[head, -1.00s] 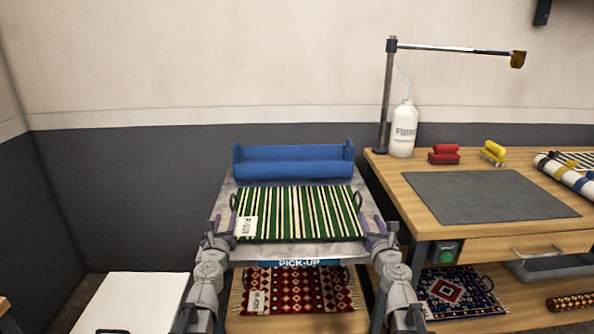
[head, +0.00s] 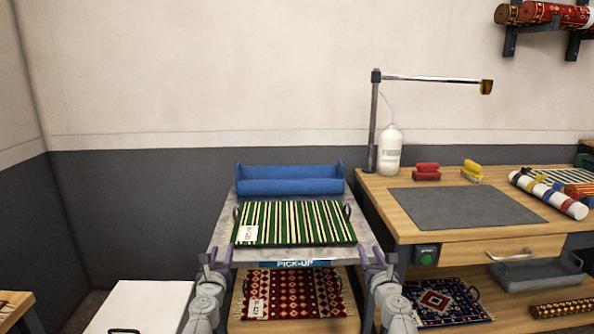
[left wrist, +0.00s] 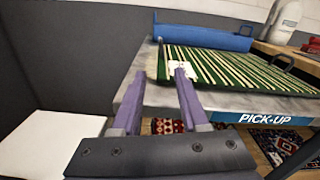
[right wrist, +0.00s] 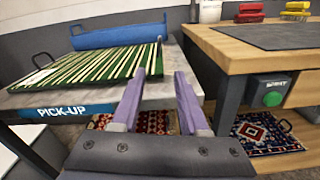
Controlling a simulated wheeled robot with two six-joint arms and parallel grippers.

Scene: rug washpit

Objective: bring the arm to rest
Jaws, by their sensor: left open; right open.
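My left gripper (head: 214,256) is open and empty at the front left corner of the pick-up table; its two purple fingers show in the left wrist view (left wrist: 158,85). My right gripper (head: 378,258) is open and empty at the table's front right corner; its fingers also show in the right wrist view (right wrist: 160,85). Between them a green and cream striped rug (head: 295,222) with a white tag and dark handles lies on the grey table top (head: 222,243). Neither gripper touches the rug.
A blue tray (head: 290,186) stands at the table's back. A red patterned rug (head: 295,293) lies on the shelf below. A wooden bench (head: 420,228) with a grey mat (head: 465,207) and a white bottle (head: 390,150) is at the right. A white box (head: 140,305) stands at the left.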

